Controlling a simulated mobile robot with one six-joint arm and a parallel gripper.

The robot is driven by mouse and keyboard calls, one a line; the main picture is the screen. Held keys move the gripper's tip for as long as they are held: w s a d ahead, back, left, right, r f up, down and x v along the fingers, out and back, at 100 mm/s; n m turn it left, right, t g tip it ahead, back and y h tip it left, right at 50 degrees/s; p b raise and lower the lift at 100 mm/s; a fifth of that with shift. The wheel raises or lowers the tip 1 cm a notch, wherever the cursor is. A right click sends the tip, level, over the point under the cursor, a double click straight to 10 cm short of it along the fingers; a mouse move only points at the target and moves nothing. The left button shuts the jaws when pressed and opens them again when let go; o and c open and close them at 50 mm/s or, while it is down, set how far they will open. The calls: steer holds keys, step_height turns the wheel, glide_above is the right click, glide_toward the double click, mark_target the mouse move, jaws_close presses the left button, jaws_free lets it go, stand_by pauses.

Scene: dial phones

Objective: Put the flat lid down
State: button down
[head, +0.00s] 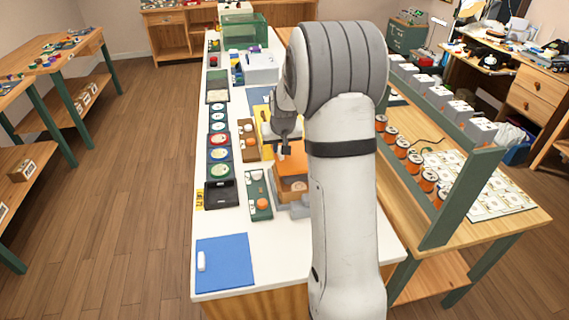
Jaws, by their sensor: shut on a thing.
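My gripper (284,143) is dark and points down over the middle of the white bench, partly hidden by my arm. It is shut on what looks like the flat lid (291,160), an orange piece at its fingertips. My arm covers the lid's right part. Under it is an orange-brown box (290,188). I cannot tell whether the lid touches the box or hangs just above it.
A blue mat (226,270) with a small white piece (201,261) lies at the bench's near end, with bare white bench (222,222) behind it. A green tray (257,196), a black tray (221,194) and several coloured dials stand left of my gripper. A rack (462,195) stands right.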

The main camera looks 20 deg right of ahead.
step_height(320, 180, down, 7)
steer(key=shift+p, duration=0.45)
steer(key=shift+f+b, duration=0.4)
steer(key=shift+b, duration=0.15)
steer(key=c, duration=1.4)
jaws_free()
steer(key=shift+r, duration=0.2)
